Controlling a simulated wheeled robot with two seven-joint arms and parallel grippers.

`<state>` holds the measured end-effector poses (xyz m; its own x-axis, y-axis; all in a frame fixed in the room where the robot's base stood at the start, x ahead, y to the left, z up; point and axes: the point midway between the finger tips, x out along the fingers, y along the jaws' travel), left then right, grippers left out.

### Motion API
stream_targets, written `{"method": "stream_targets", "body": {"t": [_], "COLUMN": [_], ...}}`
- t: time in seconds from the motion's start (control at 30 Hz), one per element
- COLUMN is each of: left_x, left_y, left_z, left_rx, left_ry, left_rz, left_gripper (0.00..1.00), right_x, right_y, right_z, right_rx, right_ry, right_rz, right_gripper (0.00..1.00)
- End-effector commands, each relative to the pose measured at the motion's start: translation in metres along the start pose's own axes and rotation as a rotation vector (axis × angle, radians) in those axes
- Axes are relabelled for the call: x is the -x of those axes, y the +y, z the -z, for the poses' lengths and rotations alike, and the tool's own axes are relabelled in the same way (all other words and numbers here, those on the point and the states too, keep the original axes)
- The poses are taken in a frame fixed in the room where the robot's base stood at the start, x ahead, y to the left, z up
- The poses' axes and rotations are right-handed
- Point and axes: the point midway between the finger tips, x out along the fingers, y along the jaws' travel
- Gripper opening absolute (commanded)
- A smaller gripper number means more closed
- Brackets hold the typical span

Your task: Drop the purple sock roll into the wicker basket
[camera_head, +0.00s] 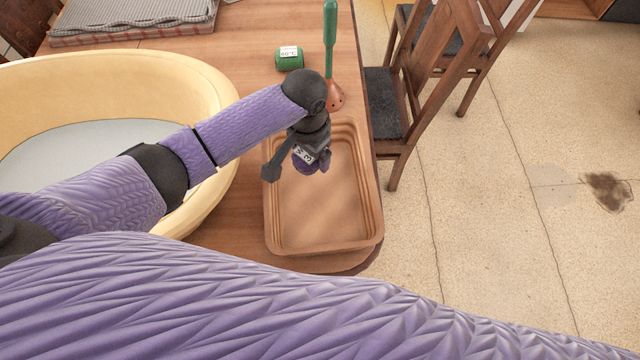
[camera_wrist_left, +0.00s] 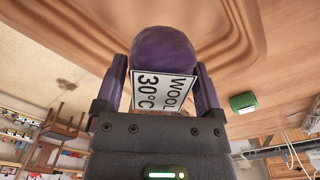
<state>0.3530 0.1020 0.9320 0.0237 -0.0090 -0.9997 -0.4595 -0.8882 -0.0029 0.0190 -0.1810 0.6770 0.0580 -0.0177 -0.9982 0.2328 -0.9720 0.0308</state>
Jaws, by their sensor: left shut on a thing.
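The purple sock roll (camera_head: 306,167) is in my left gripper (camera_head: 299,168), over the tan rectangular tray (camera_head: 272,225). Its white label faces up. In the left wrist view the sock roll (camera_wrist_left: 165,53) sits between both fingers of the left gripper (camera_wrist_left: 163,75), and the label reads "WOOL 30°C". The gripper is shut on it. The tray looks empty, and I cannot tell the exact gap beneath the roll. No woven wicker surface shows clearly in either view. My right gripper is not in view.
A large cream round tub (camera_head: 215,95) with a pale inside stands left of the tray on the wooden table (camera_head: 240,30). A green roll (camera_head: 289,59) with a label and a green-handled plunger (camera_head: 330,35) are behind the tray. Chairs (camera_head: 388,110) stand to the right.

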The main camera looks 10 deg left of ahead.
Motion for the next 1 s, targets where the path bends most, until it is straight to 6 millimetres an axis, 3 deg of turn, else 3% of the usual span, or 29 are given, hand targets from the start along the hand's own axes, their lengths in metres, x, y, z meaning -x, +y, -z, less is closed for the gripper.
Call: {"method": "stream_targets", "body": {"t": [0.03, 0.07, 0.1, 0.37, 0.7, 0.83, 1.0], "left_x": [0.001, 0.001, 0.001, 0.005, 0.085, 0.099, 0.101], "left_y": [0.0, 0.0, 0.0, 0.0, -0.001, 0.0, 0.0], "left_z": [0.0, 0.0, 0.0, 0.0, 0.001, 0.0, 0.0], "left_rx": [0.0, 0.0, 0.0, 0.0, -0.001, -0.001, 0.0], "left_ry": [0.0, 0.0, 0.0, 0.001, 0.003, 0.002, -0.001], "left_rz": [0.0, 0.0, 0.0, 0.0, 0.001, 0.0, 0.0], "left_gripper": [0.3, 0.92, 1.0, 1.0, 1.0, 1.0, 1.0], "right_x": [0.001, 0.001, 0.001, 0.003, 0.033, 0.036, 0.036], "right_y": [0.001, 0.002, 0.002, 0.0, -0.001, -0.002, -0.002], "right_z": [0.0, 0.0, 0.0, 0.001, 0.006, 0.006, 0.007], "right_rx": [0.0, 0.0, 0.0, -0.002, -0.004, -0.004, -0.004], "right_ry": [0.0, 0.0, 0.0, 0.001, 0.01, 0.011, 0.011], "right_rz": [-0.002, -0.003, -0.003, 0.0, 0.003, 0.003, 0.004], "right_gripper": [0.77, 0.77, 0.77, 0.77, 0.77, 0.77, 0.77]}}
